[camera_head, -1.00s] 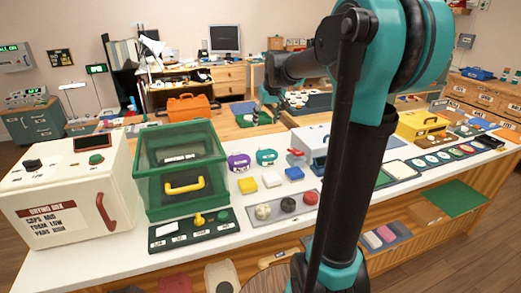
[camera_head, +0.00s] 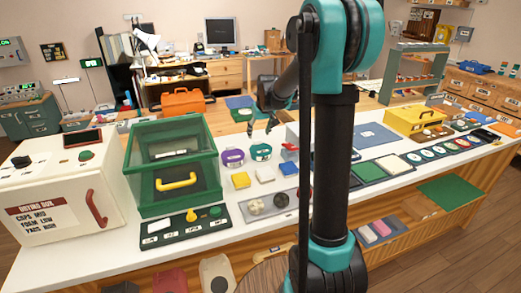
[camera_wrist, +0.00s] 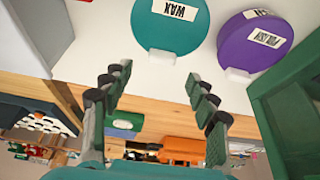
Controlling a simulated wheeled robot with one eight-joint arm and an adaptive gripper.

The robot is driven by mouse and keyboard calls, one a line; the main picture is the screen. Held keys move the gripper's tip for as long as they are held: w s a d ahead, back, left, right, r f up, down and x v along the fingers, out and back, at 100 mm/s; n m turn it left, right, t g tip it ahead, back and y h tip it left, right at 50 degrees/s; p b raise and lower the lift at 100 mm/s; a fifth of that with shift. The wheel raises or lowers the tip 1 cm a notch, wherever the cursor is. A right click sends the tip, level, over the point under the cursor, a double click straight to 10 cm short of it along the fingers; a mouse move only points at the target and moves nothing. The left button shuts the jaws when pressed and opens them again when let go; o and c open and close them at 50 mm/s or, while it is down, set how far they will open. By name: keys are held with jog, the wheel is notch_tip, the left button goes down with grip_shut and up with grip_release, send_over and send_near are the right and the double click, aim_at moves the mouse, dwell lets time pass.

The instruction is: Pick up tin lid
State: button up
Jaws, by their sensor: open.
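A round teal tin with a lid labelled WAX (camera_wrist: 172,22) lies on the white counter, at the top middle of the wrist view. It also shows in the head view (camera_head: 261,152). A round purple tin with a labelled lid (camera_wrist: 255,40) lies to its right in the wrist view, and it shows in the head view (camera_head: 232,157). My gripper (camera_wrist: 158,86) is open and empty, with its fingertips spread below the teal tin in the picture. In the head view my gripper (camera_head: 260,124) hangs just behind the two tins. Neither tin is held.
A green glass-fronted box (camera_head: 173,160) stands close to the left of the purple tin. Yellow and white blocks (camera_head: 241,180) lie in front. My arm hides part of the counter to the right.

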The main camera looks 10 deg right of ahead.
aim_at(258, 141)
jog(key=shift+x, duration=2.25)
jog(key=shift+s, duration=0.2)
jog(key=c, duration=1.2)
jog(key=shift+c, duration=0.2)
